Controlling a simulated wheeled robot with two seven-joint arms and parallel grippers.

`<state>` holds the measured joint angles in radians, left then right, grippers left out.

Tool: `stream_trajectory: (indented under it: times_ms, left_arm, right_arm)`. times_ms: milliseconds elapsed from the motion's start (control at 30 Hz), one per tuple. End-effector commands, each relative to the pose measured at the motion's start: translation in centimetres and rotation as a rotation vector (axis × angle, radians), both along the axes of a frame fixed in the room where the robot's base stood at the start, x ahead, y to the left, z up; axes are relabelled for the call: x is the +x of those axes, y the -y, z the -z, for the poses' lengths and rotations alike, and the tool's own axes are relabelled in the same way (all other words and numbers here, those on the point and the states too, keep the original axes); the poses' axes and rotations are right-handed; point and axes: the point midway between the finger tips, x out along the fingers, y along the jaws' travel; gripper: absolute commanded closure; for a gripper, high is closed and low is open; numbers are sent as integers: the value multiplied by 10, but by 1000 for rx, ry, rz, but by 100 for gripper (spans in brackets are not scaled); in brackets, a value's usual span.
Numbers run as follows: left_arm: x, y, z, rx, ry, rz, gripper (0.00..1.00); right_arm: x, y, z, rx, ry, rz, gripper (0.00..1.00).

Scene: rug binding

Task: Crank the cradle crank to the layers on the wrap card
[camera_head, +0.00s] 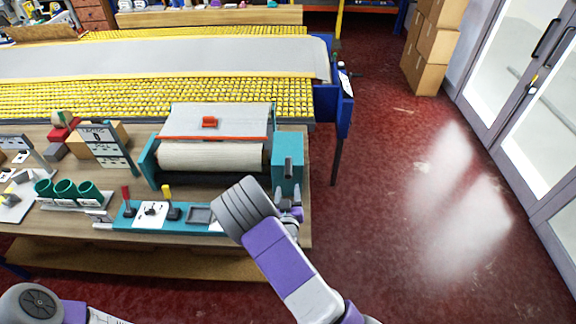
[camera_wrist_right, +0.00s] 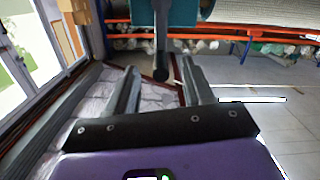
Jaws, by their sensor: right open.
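The teal cradle (camera_head: 147,165) stands on the wooden bench with a cream roll (camera_head: 210,156) lying across it. The dark cradle crank (camera_head: 288,168) is on the cradle's right end block. In the right wrist view the crank's dark handle (camera_wrist_right: 161,62) hangs down from the teal block, between the fingertips. My right gripper (camera_head: 291,203) is open, just in front of the crank, with a gap on each side of the handle. A dark upright board (camera_head: 97,137) with white lettering and a "0" stands left of the cradle; its small writing is unreadable. My left gripper is out of view.
A teal control strip (camera_head: 185,224) with a red and a yellow lever lies in front of the cradle. Green cups (camera_head: 66,190) stand to the left. A yellow roller conveyor (camera_head: 150,97) is behind. The red floor (camera_head: 400,200) at right is clear.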

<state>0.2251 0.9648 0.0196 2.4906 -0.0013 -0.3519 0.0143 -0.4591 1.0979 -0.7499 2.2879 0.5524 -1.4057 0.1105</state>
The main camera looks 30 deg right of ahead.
Motion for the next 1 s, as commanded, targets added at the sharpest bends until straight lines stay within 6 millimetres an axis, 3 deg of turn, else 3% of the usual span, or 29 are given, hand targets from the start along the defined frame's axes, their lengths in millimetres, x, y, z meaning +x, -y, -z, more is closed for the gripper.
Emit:
stream_trajectory:
  times_ms: [33,133,600,1000]
  left_arm:
    - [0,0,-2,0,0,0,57]
    - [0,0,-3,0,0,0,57]
    - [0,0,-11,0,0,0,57]
    - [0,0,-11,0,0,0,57]
  right_arm:
    - [3,0,-12,-24,32,-4,48]
    - [11,4,-22,-44,63,-3,48]
    - [64,37,-21,-43,60,-3,48]
    - [69,40,-20,-42,57,-3,51]
